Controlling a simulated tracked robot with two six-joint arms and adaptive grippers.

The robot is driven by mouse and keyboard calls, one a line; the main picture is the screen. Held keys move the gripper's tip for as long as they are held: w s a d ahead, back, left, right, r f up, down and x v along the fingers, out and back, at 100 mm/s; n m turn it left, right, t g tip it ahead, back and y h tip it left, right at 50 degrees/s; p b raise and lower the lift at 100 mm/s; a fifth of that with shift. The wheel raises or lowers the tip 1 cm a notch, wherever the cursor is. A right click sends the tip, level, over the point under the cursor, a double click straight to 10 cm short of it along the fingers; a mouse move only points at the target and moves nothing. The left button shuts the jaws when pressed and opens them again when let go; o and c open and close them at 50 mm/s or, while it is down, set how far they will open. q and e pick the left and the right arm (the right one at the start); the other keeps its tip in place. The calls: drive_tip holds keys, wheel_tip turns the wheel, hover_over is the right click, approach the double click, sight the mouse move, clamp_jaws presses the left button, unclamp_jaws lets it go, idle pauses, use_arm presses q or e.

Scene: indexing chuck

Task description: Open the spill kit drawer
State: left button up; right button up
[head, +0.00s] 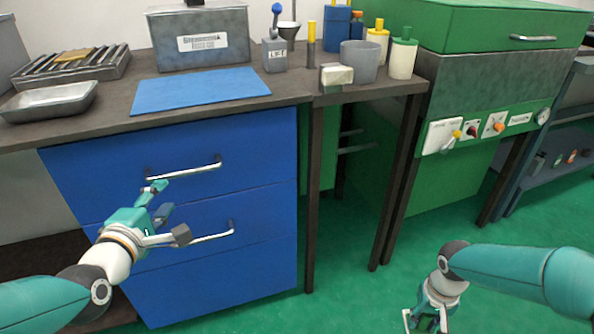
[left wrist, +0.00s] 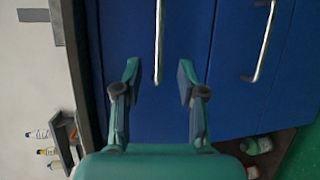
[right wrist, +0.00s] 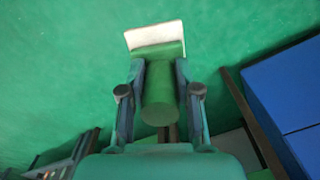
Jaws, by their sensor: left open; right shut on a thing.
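The blue drawer cabinet (head: 260,215) stands under the bench with its drawer fronts flush. I read no spill kit label on them. The upper drawer has a bar handle (head: 190,170) and the drawer below has another (head: 210,238). My left gripper (head: 165,205) is open in front of the cabinet. In the left wrist view its fingers (left wrist: 158,75) stand either side of the upper handle (left wrist: 158,40), not closed on it; the lower handle (left wrist: 263,40) is off to the right. My right gripper (right wrist: 160,95) is shut on a green cylinder (right wrist: 160,98) with a white plate (right wrist: 155,35) at its far end.
A blue mat (head: 195,90), a metal tray (head: 50,100) and a labelled grey box (head: 200,38) are on the bench. A side table (head: 375,90) holds a grey cup (head: 359,62) and bottles. Green floor (head: 360,300) is open between my arms.

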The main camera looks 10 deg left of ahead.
sight(183, 175)
use_arm(q)
drive_tip(key=x, duration=1.1)
drive_tip(key=shift+w+b, duration=0.25)
drive_tip(key=shift+b, duration=0.15)
clamp_jaws()
